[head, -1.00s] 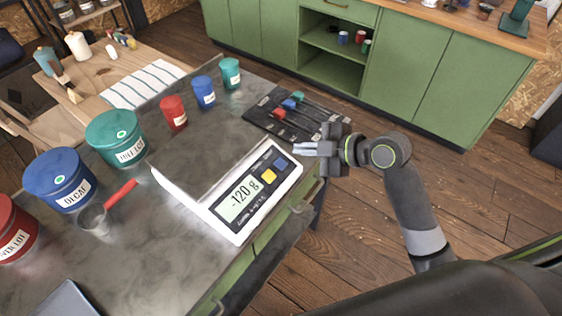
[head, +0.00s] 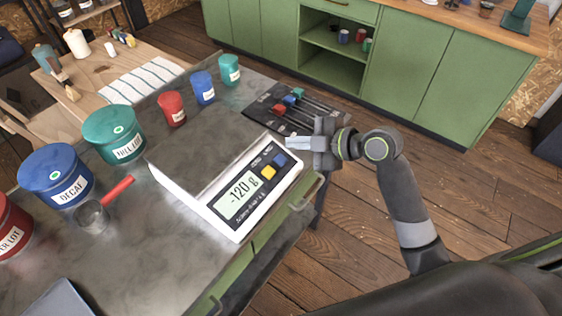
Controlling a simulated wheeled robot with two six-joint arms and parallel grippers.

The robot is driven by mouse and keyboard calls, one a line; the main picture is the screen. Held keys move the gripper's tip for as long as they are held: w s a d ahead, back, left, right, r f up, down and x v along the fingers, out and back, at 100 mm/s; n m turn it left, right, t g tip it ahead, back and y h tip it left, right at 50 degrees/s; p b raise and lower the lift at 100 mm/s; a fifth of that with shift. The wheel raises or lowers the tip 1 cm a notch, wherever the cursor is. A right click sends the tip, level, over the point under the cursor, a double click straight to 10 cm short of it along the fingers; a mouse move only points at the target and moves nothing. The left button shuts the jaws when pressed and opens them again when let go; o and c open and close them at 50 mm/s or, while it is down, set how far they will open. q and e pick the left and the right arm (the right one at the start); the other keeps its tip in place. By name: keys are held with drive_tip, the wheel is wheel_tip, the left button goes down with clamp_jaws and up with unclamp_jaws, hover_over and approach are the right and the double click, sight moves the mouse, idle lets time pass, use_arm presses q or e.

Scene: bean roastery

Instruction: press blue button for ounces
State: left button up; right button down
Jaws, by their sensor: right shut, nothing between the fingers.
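A white scale (head: 233,232) with a grey weighing plate (head: 205,150) stands on the metal table. Its display (head: 237,197) reads -120 g. A blue button (head: 280,160) sits at the far right end of the dark panel, with a yellow button (head: 268,173) beside it. My right gripper (head: 290,143) is shut and empty. Its fingertips point left, just beyond the blue button in the picture; the button is uncovered. I cannot tell how high the fingertips are above the scale. My left gripper is not in view.
Behind the scale lies a black tray (head: 256,110) with red, blue and green-handled tools, close to my right gripper. Red, blue and green canisters line the left. A red-handled scoop (head: 92,216) lies left of the scale.

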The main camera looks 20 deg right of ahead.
sight(280, 160)
drive_tip(key=f+b, duration=0.1)
drive_tip(key=f, duration=0.1)
drive_tip(key=w+f+b, duration=0.1)
drive_tip(key=f, duration=0.1)
drive_tip(key=shift+a+f+b, duration=0.1)
drive_tip(key=shift+a+b, duration=0.25)
drive_tip(key=shift+a, duration=0.05)
drive_tip(key=shift+w+a+f+b, duration=0.2)
drive_tip(key=shift+w+f+b, duration=0.05)
drive_tip(key=shift+f+b, duration=0.4)
idle(1.0)
drive_tip(key=shift+w+f+b, duration=0.1)
drive_tip(key=shift+f+b, duration=0.2)
drive_tip(key=shift+b, duration=0.2)
drive_tip(key=shift+w+a+f+b, duration=0.1)
drive_tip(key=shift+a+f+b, duration=0.05)
drive_tip(key=shift+f+b, duration=0.35)
idle(0.5)
drive_tip(key=shift+r, duration=0.2)
drive_tip(key=shift+s+d+r+p, duration=0.2)
drive_tip(key=shift+s+r+p, duration=0.05)
drive_tip(key=shift+r+p, duration=0.35)
drive_tip(key=shift+r, duration=0.15)
